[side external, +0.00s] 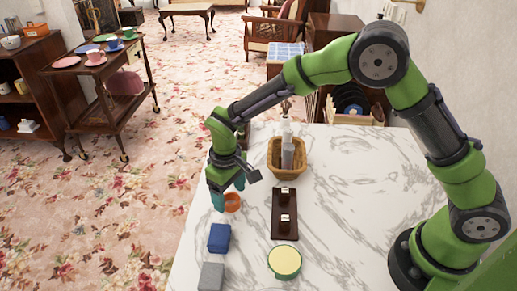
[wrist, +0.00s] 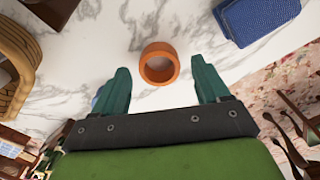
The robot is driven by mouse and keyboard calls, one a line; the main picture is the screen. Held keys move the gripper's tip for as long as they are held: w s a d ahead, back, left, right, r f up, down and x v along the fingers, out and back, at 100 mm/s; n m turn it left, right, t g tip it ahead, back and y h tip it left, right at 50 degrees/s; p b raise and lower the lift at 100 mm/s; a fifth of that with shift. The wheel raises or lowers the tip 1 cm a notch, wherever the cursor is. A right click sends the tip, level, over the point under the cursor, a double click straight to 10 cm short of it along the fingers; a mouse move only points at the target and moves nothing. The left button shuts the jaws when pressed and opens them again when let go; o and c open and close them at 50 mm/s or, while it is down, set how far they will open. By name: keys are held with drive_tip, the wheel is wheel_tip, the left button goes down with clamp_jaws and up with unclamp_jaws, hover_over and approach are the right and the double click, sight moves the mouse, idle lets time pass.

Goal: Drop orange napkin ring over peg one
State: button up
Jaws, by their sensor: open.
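The orange napkin ring (side external: 232,203) rests on the marble table beside my gripper (side external: 228,188). In the wrist view the ring (wrist: 158,48) lies between and just beyond the two teal fingertips, with clear space on both sides. My gripper (wrist: 162,68) is open, empty and low over the table's left part. The dark peg board (side external: 285,234) lies to the right of the ring. It carries two short dark pegs (side external: 284,195) with pale labels, whose writing is too small to read. The pegs are not in the wrist view.
A wicker basket (side external: 273,160) holding a bottle stands behind the peg board. A blue box (side external: 219,238), a grey block (side external: 211,276) and a round cream-topped tin (side external: 284,262) stand nearer the front. The marble table (side external: 360,190) is clear to the right.

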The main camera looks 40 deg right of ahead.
drive_tip(key=shift+f, duration=0.45)
drive_tip(key=c, duration=1.1)
wheel_tip(320, 180, up, 12)
drive_tip(key=d+f, duration=0.1)
drive_tip(key=d, duration=0.1)
drive_tip(key=shift+s+d+f+n, duration=0.1)
drive_tip(key=shift+s+d+n, duration=1.35)
drive_tip(key=shift+n, duration=1.5)
drive_tip(key=shift+s+d+r+n, duration=0.1)
drive_tip(key=shift+s+d+n, duration=1.3)
drive_tip(key=shift+n, duration=1.6)
drive_tip(key=shift+s+d+f+n, duration=0.1)
drive_tip(key=shift+s+d+n, duration=0.85)
drive_tip(key=shift+d+n, duration=1.5)
